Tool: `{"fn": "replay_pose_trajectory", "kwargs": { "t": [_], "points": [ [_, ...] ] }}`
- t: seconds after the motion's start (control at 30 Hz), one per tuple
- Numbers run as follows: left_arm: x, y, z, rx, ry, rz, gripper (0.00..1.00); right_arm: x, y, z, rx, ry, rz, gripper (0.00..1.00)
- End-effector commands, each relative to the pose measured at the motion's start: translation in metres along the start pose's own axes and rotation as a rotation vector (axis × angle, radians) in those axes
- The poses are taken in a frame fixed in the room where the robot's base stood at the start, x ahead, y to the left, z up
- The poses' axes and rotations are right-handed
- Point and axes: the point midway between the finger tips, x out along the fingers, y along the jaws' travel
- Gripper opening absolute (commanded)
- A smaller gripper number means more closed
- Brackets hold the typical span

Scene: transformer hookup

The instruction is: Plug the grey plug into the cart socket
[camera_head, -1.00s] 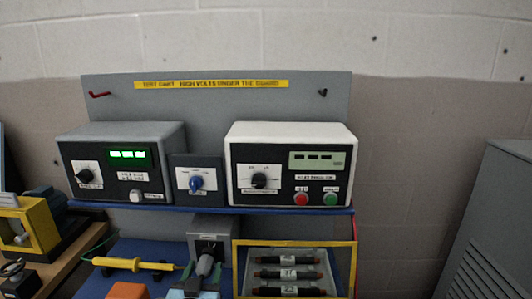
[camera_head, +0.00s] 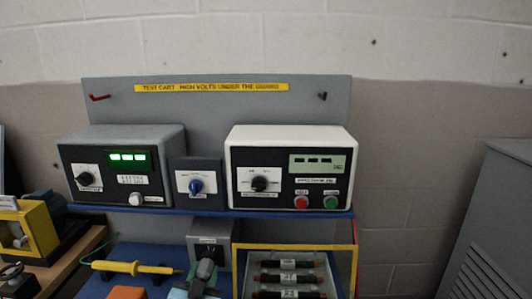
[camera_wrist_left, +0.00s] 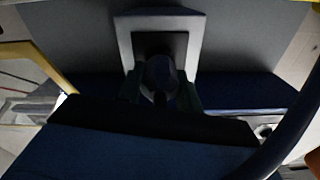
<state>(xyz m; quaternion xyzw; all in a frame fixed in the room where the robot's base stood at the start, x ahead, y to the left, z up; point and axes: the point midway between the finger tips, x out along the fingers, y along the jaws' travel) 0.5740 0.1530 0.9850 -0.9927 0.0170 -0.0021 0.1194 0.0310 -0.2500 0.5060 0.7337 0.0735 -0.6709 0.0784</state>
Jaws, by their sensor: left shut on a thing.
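The grey plug (camera_head: 206,268) is held at the bottom of the head view, in front of the cart socket box (camera_head: 212,229). The socket box has a grey housing and a dark front with a small label. My left gripper (camera_head: 203,277) is shut on the plug. In the left wrist view, the plug (camera_wrist_left: 160,72) sits between the fingers and overlaps the dark face of the socket (camera_wrist_left: 160,22). I cannot tell whether the plug touches or enters the socket; its front end is hidden. My right gripper is not in view.
A yellow-framed guard (camera_head: 295,246) over several dark fuse-like parts stands right of the socket. A yellow probe (camera_head: 125,267) and an orange block (camera_head: 128,292) lie left. A blue shelf (camera_head: 235,212) with instrument boxes is above.

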Motion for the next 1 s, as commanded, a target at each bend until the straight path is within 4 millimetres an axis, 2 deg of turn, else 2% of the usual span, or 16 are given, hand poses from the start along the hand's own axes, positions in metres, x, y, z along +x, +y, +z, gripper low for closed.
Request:
{"fn": "replay_pose_trajectory", "kwargs": {
  "t": [0.13, 0.47, 0.5, 0.67, 1.0],
  "points": [
    [0.0002, -0.0002, -0.0004, 0.275, 0.003, 0.001, 0.04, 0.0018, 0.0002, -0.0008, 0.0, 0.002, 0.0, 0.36],
    [0.0002, -0.0002, -0.0007, 0.354, 0.001, -0.001, 0.04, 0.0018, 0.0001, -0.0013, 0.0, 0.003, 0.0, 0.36],
    [0.0002, -0.0003, -0.0007, 0.353, 0.001, -0.001, 0.39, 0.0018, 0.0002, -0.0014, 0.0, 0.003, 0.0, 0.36],
    [0.0002, -0.0002, -0.0005, 0.352, 0.001, 0.0, 0.6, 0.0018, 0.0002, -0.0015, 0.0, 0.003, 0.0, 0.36],
    [-0.0033, 0.0001, 0.0007, 0.35, -0.002, 0.001, 0.61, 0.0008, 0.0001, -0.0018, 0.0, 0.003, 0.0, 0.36]
  ]
}}
